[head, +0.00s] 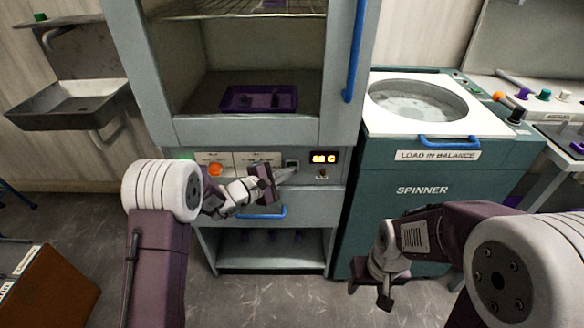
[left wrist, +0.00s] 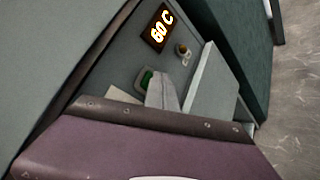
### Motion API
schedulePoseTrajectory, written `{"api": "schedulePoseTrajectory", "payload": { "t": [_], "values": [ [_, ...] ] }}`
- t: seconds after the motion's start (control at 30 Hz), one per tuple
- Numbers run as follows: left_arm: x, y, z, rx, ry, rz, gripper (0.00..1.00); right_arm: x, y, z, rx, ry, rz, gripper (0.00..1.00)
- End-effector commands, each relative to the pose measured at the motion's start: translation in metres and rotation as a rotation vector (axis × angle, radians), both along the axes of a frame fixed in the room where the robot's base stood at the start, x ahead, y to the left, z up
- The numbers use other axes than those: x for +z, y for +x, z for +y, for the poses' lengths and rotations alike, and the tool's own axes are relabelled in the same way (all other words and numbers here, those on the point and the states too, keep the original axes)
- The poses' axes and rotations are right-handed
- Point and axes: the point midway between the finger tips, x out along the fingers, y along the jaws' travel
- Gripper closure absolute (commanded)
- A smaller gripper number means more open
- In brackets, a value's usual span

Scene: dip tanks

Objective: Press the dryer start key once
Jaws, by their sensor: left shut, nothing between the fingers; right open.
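The dryer (head: 235,131) is the grey cabinet in the middle of the head view. Its front panel holds a small square key in a dark frame (head: 291,163), just left of the lit display (head: 323,157). In the left wrist view the key (left wrist: 144,80) looks green, and the display (left wrist: 160,26) reads about 60 C. Any label on the key is unreadable. My left gripper (head: 291,173) is shut and empty, its tips right at the key's lower edge; I cannot tell whether they touch. Its fingers (left wrist: 160,94) partly cover the key in the wrist view. My right gripper (head: 372,291) is open, low before the spinner.
An orange round control (head: 215,170) and a small knob (head: 322,174) share the panel. A blue handle (head: 262,213) lies below it. The teal spinner (head: 420,190) stands to the right. A purple tray (head: 232,99) sits inside the dryer. A brown box (head: 50,290) is at lower left.

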Motion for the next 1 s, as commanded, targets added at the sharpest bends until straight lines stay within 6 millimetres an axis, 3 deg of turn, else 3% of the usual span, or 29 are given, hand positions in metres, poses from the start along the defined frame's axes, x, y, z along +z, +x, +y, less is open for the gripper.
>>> {"api": "schedulePoseTrajectory", "payload": {
  "t": [0.43, 0.7, 1.0],
  "values": [
    [0.0, 0.001, 0.0, 0.002, -0.001, 0.0, 1.0, -0.002, 0.0, 0.0, 0.0, 0.0, 0.0, 0.45],
    [-0.002, -0.012, 0.0, 0.001, 0.0, 0.0, 1.0, -0.014, 0.0, 0.0, 0.0, 0.0, 0.0, 0.45],
    [0.0, -0.015, 0.0, 0.002, -0.001, 0.0, 1.0, -0.013, 0.0, 0.0, 0.0, 0.0, 0.0, 0.45]
  ]
}}
